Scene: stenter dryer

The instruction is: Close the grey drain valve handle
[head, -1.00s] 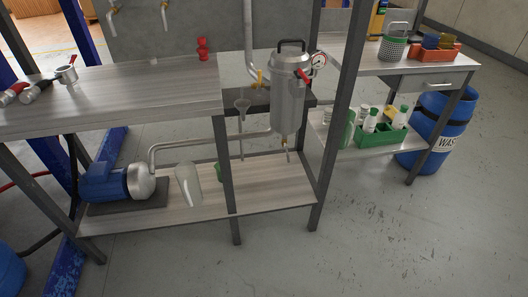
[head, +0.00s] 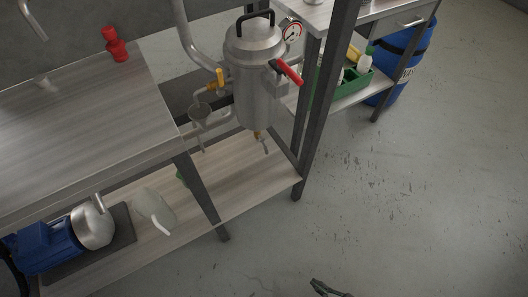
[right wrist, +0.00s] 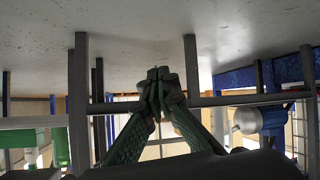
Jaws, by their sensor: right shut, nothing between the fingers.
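A steel filter vessel (head: 254,82) hangs beside the bench. Under its bottom sits a small brass drain valve (head: 257,135) with a short grey handle (head: 265,146) that slants downward. The handle is too small to read its exact setting. My right gripper (head: 324,288) shows only in part at the bottom edge of the head view, well below and to the right of the valve. In the right wrist view the dark green fingers (right wrist: 160,88) meet at their tips, shut and empty. My left gripper is not in view.
A red lever (head: 288,72) and a yellow lever (head: 220,78) are on the vessel and its piping. A dark table leg (head: 318,110) stands just right of the vessel. A lower shelf (head: 225,185) lies beneath. The floor at right is clear.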

